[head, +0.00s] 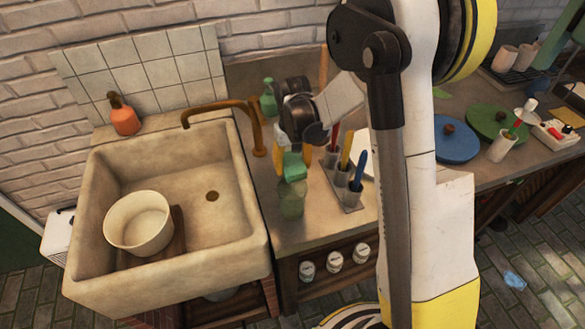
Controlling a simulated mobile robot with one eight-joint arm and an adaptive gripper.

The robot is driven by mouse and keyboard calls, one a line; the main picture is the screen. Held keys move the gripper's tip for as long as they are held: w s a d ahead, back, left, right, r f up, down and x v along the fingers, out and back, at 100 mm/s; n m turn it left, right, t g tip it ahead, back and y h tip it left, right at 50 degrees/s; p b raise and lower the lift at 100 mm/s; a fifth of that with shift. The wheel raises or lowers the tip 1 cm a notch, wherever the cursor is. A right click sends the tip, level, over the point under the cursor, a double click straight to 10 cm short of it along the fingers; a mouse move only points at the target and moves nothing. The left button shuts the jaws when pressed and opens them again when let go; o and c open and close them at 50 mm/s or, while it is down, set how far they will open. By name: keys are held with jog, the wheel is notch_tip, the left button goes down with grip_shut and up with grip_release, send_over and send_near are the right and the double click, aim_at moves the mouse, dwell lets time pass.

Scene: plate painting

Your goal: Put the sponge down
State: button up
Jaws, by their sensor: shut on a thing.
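My gripper (292,157) is over the counter just right of the sink, pointing down. Its fingers are shut on a small green sponge (294,168). The sponge is right above a translucent green glass jar (291,202) on the counter. I cannot tell whether the sponge touches the jar's rim. My arm hides part of the counter to the right.
The stone sink (245,215) at left holds a white bowl (140,222). A copper faucet (225,105), a green bottle (268,98) and a rack of brushes (346,190) stand close to my gripper.

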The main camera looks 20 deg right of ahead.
aim_at(293, 162)
jog(key=shift+r, duration=0.1)
jog(key=o, duration=1.2)
jog(key=shift+f, duration=0.2)
notch_tip(293, 162, up, 12)
jog(key=p, duration=0.5)
jog(key=s+r+t, duration=0.3)
jog(key=s+r, duration=0.5)
jog(key=r, duration=0.2)
jog(key=shift+s+r+t, duration=0.4)
jog(key=shift+s+t, duration=0.3)
jog(key=shift+s, duration=1.3)
jog(key=shift+s+r+t, duration=0.4)
jog(key=shift+s+t, duration=0.3)
jog(key=shift+s, duration=1.3)
jog(key=shift+s+r+t, duration=0.4)
jog(key=shift+s+t, duration=0.3)
jog(key=shift+s, duration=1.3)
